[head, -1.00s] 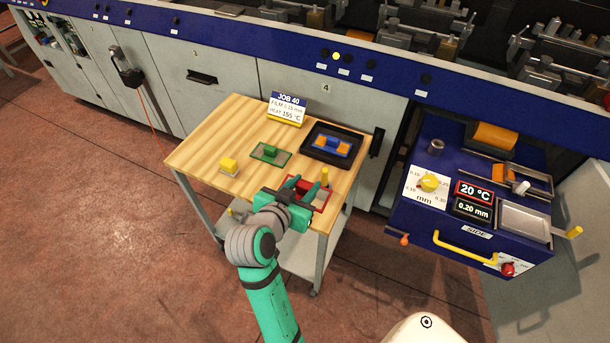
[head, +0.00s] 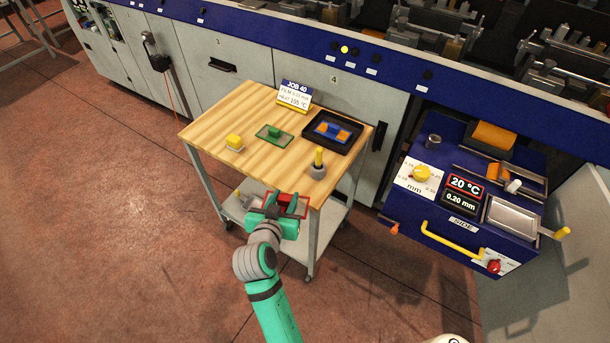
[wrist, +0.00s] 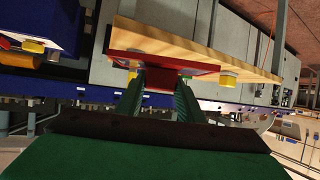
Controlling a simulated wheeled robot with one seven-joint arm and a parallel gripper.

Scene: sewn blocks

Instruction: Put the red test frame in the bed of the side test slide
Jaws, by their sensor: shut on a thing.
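My gripper (head: 291,207) is shut on the red test frame (head: 300,206), holding it at the front edge of the wooden trolley top. In the wrist view the frame (wrist: 150,64) sits across my fingertips (wrist: 160,85), with the wooden top close behind it. The side test slide (head: 465,228) is a blue drawer unit at the right, with a yellow handle and displays reading 20 °C and 0.20 mm. A shallow grey metal tray (head: 513,217) lies on its right part; I cannot tell whether this is the bed. My gripper is well left of the slide.
The trolley top (head: 215,125) carries a yellow block (head: 234,142), a green frame (head: 274,135), a black tray (head: 340,146) with a blue-and-orange piece, a grey pot with a yellow handle (head: 318,163) and a JOB 40 sign (head: 295,95). Floor between trolley and slide is clear.

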